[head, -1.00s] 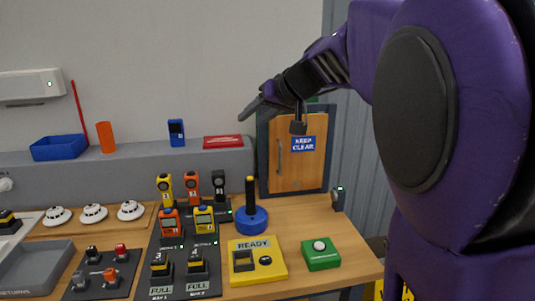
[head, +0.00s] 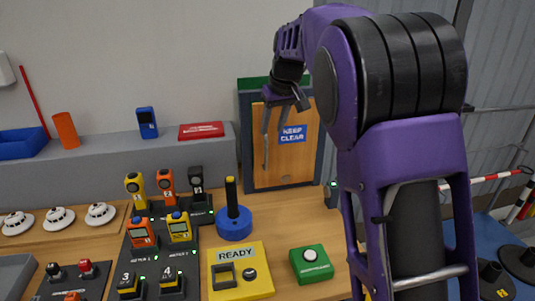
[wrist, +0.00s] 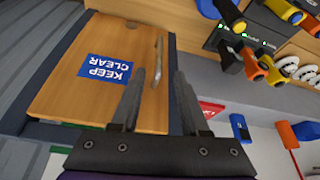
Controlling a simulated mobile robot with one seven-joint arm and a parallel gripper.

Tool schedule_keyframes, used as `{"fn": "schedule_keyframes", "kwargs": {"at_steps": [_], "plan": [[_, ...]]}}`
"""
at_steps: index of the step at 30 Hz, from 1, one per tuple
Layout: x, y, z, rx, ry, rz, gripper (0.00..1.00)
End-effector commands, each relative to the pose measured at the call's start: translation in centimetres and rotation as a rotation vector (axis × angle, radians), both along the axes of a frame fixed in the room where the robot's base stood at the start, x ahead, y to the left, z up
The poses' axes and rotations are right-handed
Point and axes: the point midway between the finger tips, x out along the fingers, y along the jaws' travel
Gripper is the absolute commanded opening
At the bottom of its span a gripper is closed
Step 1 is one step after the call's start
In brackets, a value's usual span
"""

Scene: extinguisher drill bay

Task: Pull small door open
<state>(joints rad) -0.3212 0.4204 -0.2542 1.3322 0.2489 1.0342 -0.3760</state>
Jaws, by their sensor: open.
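The small door (head: 295,165) is a wooden panel with a blue KEEP CLEAR sign (head: 292,134), set in a dark frame at the back of the bench. It looks closed. Its upright metal handle (head: 266,158) is near the door's left edge. My gripper (head: 274,130) is open in front of the door at handle height. In the wrist view, the handle (wrist: 158,60) appears between the two fingers of my gripper (wrist: 160,75), nearer the left one. Nothing is gripped. The remaining gap to the handle is hard to judge.
A grey ledge with a red box (head: 201,131) and a blue device (head: 147,122) lies left of the door. Below stand a blue base with a black post (head: 234,222), a yellow READY box (head: 240,270) and a green button box (head: 311,264). A small dark device (head: 333,194) stands right of the door.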

Motion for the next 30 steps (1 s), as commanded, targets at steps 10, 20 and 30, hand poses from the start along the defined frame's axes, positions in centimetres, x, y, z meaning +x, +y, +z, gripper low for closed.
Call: {"fn": "schedule_keyframes", "kwargs": {"at_steps": [10, 20, 30], "plan": [[2.7, 1.1, -7.3, -0.002, 0.002, 0.0, 0.45], [4.3, 1.8, -11.2, 0.0, -0.001, 0.0, 0.45], [4.4, 1.9, -11.6, 0.0, -0.001, 0.0, 0.45]]}}
